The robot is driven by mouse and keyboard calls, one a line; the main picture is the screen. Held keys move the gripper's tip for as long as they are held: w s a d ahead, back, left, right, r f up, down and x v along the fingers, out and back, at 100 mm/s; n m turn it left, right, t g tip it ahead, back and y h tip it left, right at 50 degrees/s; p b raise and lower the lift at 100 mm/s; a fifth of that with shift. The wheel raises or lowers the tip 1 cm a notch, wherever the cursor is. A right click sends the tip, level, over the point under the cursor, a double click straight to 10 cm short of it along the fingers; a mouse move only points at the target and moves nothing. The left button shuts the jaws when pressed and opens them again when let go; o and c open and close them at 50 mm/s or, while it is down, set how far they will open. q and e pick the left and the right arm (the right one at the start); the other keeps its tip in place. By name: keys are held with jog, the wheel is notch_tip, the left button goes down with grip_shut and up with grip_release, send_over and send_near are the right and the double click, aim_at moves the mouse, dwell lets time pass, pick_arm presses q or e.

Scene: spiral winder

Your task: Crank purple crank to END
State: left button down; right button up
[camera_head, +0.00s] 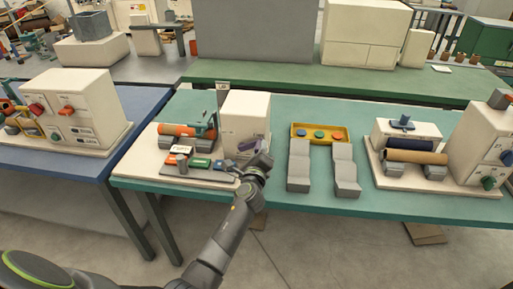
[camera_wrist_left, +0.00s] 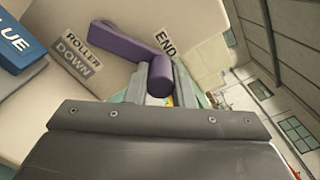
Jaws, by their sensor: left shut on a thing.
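The purple crank (camera_head: 246,145) is on the side of a cream machine box (camera_head: 243,112) on the teal table. In the left wrist view the crank (camera_wrist_left: 130,43) has a flat arm and a round knob, and the arm lies beside the END label (camera_wrist_left: 166,43). A ROLLER DOWN label (camera_wrist_left: 80,52) is to its left. My left gripper (camera_wrist_left: 160,88) is shut on the knob of the crank; its fingers partly hide the knob's lower end. In the head view my left gripper (camera_head: 255,165) is at the crank. My right gripper does not show.
A blue block marked BLUE (camera_wrist_left: 15,45) is beside the labels. An orange roller (camera_head: 182,129) lies left of the box. Grey stepped blocks (camera_head: 299,168) and a yellow tray (camera_head: 320,142) stand to the right. Another winder with rollers (camera_head: 417,157) is further right.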

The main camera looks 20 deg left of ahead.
pick_arm(q)
jog(key=shift+w+d+f+m, duration=0.15)
jog(key=shift+f+m, duration=0.25)
jog(key=shift+m, duration=0.4)
jog(key=c, duration=1.2)
grip_release()
jog(key=shift+c, duration=0.2)
jog(key=shift+f, duration=0.2)
